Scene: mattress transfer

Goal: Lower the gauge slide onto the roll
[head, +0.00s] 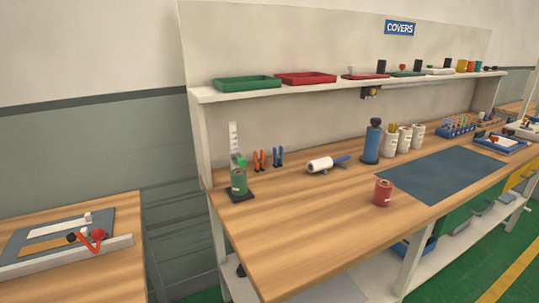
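The gauge stands at the left end of the wooden bench, with an upright white scale (233,138) rising from a dark base (240,196). A green slide (239,160) is on the scale, low down and just above a roll. The green roll (239,182) stands upright on the base in front of the scale. Whether the slide touches the roll is too small to tell. My gripper is not in view.
A red roll (383,193) stands near a dark blue mat (440,176). Orange pliers (259,160) and blue pliers (278,157) are right of the gauge. A white roll with a blue handle (322,165) lies beyond. The bench's front left is clear. A shelf (300,91) overhangs the back.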

